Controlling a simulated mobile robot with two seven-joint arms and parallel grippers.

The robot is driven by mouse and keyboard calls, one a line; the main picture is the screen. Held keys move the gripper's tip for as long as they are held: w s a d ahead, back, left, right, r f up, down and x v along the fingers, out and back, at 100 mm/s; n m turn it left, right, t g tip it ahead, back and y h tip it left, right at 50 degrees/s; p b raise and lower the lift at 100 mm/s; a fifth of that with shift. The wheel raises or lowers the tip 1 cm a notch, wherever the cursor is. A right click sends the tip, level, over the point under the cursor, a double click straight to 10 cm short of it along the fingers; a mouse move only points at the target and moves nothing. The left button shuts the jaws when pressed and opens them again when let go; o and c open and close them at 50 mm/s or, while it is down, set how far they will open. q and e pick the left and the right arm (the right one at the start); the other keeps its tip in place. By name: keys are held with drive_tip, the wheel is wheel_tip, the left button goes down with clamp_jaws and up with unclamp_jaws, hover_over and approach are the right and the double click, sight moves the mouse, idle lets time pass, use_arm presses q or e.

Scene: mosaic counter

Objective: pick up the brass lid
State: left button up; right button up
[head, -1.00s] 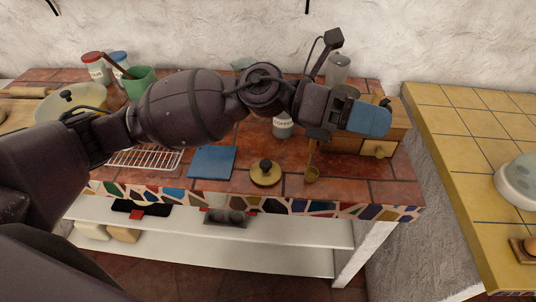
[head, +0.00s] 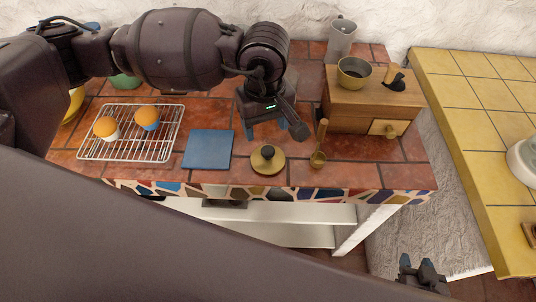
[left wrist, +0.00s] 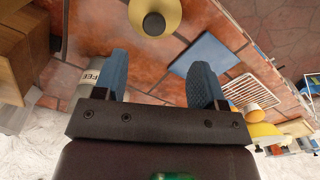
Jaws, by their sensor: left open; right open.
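My left gripper (head: 272,130) points down just behind the lid, open and empty. In the left wrist view its blue fingers (left wrist: 158,72) are apart, with the lid beyond their tips and not touching. My right gripper (head: 422,268) is open and low at the bottom right, away from the counter.
A wire rack (head: 127,145) holds two orange-topped cups. A jar (left wrist: 84,88) stands close by the left fingers.

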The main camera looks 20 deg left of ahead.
use_arm(q)
hover_over(268, 150)
drive_tip(key=f, duration=0.4)
drive_tip(key=shift+s+a+f, duration=0.15)
drive_tip(key=shift+s+f, duration=0.1)
drive_tip(key=shift+s, duration=0.15)
drive_tip(key=shift+w+f+p, duration=0.15)
drive_tip(key=shift+f+p, duration=0.15)
drive_tip(key=shift+f, duration=0.55)
drive_tip(key=f, duration=0.3)
drive_tip(key=shift+w+d+f, duration=0.1)
drive_tip(key=shift+w+d, duration=0.05)
drive_tip(key=shift+d, duration=0.05)
drive_tip(key=shift+f+p, duration=0.3)
drive_tip(key=shift+f, duration=0.1)
drive_tip(key=shift+c, duration=0.9)
drive_tip(key=c, duration=0.8)
drive_tip(key=shift+c, duration=0.2)
use_arm(e)
drive_tip(key=shift+w+r, duration=0.2)
drive_tip(key=shift+r, duration=0.5)
